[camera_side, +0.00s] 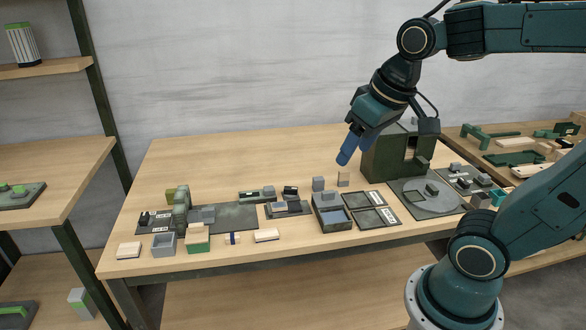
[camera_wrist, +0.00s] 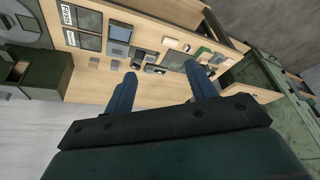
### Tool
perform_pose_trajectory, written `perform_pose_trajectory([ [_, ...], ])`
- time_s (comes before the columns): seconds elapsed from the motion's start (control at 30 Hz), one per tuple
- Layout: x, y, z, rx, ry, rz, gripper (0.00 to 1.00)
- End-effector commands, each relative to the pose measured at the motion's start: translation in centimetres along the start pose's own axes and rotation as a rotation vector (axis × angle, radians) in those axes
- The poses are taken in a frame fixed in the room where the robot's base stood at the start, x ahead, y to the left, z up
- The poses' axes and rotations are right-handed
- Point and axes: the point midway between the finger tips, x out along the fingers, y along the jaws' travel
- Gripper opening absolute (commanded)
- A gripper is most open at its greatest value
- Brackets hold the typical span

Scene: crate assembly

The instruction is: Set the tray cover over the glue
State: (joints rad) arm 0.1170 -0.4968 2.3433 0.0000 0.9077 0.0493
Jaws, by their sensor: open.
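My gripper (camera_side: 350,155) is open and empty, high above the back of the table; its two blue fingers stand wide apart in the wrist view (camera_wrist: 160,70). I cannot tell for certain which piece is the tray cover or the glue. A small pale cylinder with a dark blue band (camera_side: 232,238) lies at the table's front edge. A grey open box (camera_side: 164,244) and a green-and-cream box (camera_side: 198,243) stand left of it, with a cream block (camera_side: 267,235) to its right. A grey tray with a bluish inside (camera_side: 332,225) stands right of centre.
A dark two-compartment labelled frame (camera_side: 391,216) lies right of the grey tray. A tall green box (camera_side: 377,160) and a round grey plate (camera_side: 430,208) stand farther right. Small grey blocks (camera_side: 318,184) sit below my gripper. The table's back left (camera_side: 210,160) is clear.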

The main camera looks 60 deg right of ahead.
Motion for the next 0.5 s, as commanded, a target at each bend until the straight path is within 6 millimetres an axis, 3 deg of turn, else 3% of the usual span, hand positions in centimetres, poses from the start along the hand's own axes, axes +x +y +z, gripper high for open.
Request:
perform_pose_trajectory([
  [0.5,5.9,5.9,-8.0,0.258,-0.163,0.071,0.56],
])
